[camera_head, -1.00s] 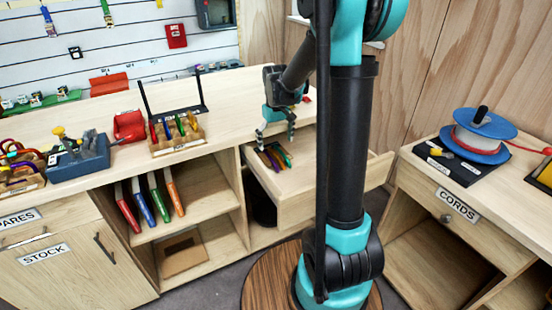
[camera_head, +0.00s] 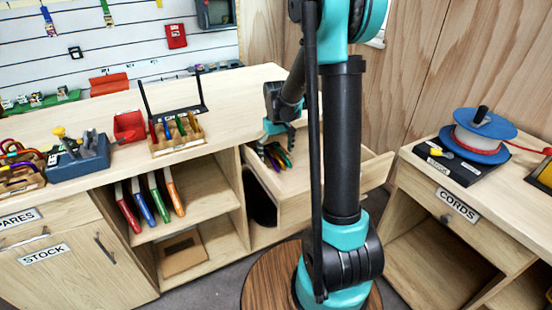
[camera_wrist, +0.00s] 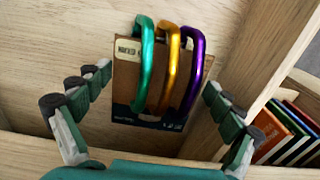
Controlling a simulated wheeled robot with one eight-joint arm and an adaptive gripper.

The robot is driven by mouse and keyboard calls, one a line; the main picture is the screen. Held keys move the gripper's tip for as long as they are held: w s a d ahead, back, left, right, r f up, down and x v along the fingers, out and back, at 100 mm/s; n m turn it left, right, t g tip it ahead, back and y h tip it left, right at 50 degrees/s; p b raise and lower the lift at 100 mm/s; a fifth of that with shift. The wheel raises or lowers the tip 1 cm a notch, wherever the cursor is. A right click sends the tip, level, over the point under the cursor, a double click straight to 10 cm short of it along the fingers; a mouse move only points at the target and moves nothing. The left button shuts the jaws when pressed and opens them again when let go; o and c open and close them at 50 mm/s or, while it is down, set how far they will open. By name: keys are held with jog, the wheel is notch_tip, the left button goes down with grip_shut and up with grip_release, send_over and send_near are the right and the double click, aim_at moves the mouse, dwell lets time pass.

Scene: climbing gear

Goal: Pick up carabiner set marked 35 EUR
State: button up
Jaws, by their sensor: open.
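A carabiner set (camera_wrist: 125,78) lies in an open drawer (camera_head: 318,197). In the wrist view it is a brown card with a dark lower edge, holding a green, a gold and a purple carabiner. Small print shows on the card, but I cannot read a price. In the head view the set (camera_head: 284,158) is small and partly hidden by my gripper (camera_head: 276,142). In the wrist view my gripper (camera_wrist: 157,79) is open, with one finger on each side of the card. The fingers appear apart from it.
A wooden rack of carabiners (camera_head: 176,138) and a blue holder (camera_head: 80,158) stand on the counter. A cord reel (camera_head: 478,138) sits on the right counter.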

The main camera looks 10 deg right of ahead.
jog(key=shift+f, duration=0.15)
jog(key=shift+c, duration=0.6)
jog(key=c, duration=1)
